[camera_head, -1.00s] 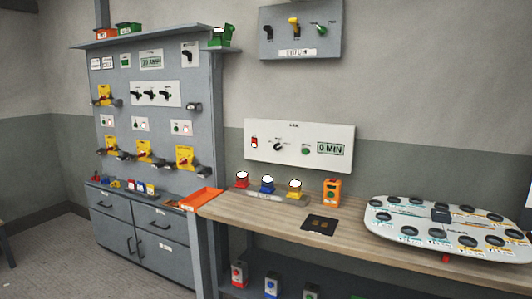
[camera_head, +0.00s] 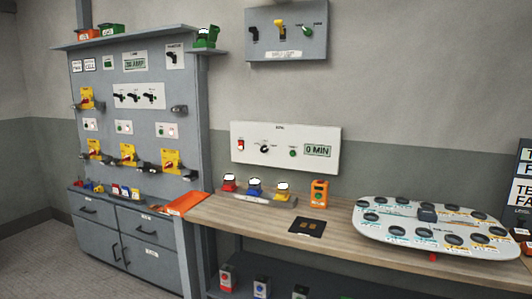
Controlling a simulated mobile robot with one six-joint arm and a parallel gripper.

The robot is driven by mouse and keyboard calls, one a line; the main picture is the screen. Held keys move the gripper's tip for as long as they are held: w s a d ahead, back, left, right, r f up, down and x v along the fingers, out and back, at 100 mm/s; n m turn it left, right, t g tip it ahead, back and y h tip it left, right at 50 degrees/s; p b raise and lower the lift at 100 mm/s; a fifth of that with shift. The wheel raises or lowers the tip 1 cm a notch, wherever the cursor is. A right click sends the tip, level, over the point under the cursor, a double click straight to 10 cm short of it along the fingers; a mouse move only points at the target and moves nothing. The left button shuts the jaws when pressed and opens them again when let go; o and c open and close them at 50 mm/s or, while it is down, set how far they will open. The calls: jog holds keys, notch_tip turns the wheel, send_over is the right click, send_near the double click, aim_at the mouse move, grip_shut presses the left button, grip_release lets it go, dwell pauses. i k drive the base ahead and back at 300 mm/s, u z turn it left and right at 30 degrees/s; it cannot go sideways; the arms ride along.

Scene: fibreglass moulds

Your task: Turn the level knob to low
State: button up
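No label reading "level" is legible, so I cannot tell which knob is the level knob. A white panel (camera_head: 240,170) on the wall above the bench carries a small black knob (camera_head: 265,149), a red switch (camera_head: 241,145), a green button (camera_head: 292,153) and a display reading "0 MIN" (camera_head: 317,150). A grey wall box (camera_head: 262,50) above it has a black knob (camera_head: 254,34), a yellow knob (camera_head: 280,27) and a green-and-white knob (camera_head: 307,31). The grey cabinet panel at left has a row of black knobs (camera_head: 135,97). My gripper is not in view.
The wooden bench (camera_head: 360,256) holds red, blue and yellow-based items, an orange box (camera_head: 319,193), a black pad (camera_head: 307,227) and a white oval board (camera_head: 375,236) with several dark round spots. An orange tray (camera_head: 185,203) lies at its left end. Floor is free at lower left.

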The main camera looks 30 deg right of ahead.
aim_at(264, 149)
jog(key=i, duration=0.9)
jog(key=u, duration=0.05)
